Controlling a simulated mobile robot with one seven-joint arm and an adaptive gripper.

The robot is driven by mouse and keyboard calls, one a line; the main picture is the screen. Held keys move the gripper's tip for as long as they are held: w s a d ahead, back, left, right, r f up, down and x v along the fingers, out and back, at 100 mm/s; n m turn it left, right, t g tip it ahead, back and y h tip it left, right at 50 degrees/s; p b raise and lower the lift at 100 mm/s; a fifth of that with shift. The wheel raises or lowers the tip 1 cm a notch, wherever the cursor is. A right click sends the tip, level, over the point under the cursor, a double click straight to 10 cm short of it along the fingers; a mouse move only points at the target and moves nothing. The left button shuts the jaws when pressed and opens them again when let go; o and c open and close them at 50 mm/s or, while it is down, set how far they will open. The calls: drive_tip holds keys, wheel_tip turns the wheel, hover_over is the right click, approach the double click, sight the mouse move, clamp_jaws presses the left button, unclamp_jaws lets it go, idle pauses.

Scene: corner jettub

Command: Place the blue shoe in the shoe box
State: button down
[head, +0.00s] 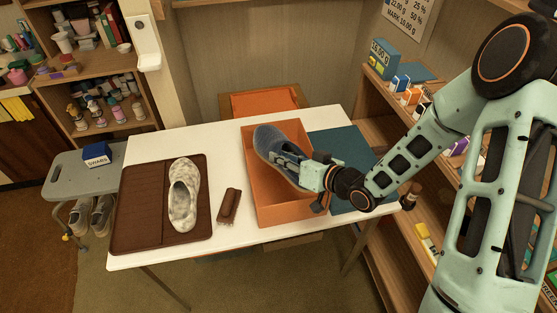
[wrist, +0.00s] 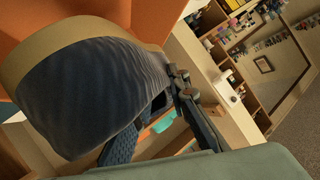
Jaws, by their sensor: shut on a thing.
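The blue shoe (head: 269,143) is inside or just over the orange shoe box (head: 288,207) on the white table, toe pointing to the back left. It fills much of the wrist view (wrist: 95,85), with its tan sole edge uppermost there. My gripper (head: 292,160) reaches in from the right and is shut on the heel end of the shoe. In the wrist view the fingers (wrist: 185,100) are at the shoe's right side. I cannot tell whether the shoe touches the box floor. The orange box wall shows behind the shoe in the wrist view (wrist: 150,20).
A grey-white shoe (head: 184,195) lies on a brown mat (head: 135,215) at the left of the white table (head: 220,150). A brown brush-like object (head: 229,206) lies between mat and box. A teal lid or sheet (head: 340,148) lies right of the box. Shelves (head: 385,120) stand close at right.

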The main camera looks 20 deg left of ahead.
drive_tip(key=shift+a+f, duration=0.1)
drive_tip(key=shift+f, duration=0.6)
drive_tip(key=shift+r, duration=0.1)
drive_tip(key=shift+s, duration=0.1)
drive_tip(key=shift+f+b, duration=0.6)
drive_tip(key=shift+b, duration=0.1)
drive_tip(key=c, duration=1.8)
unclamp_jaws()
drive_tip(key=shift+c, duration=0.2)
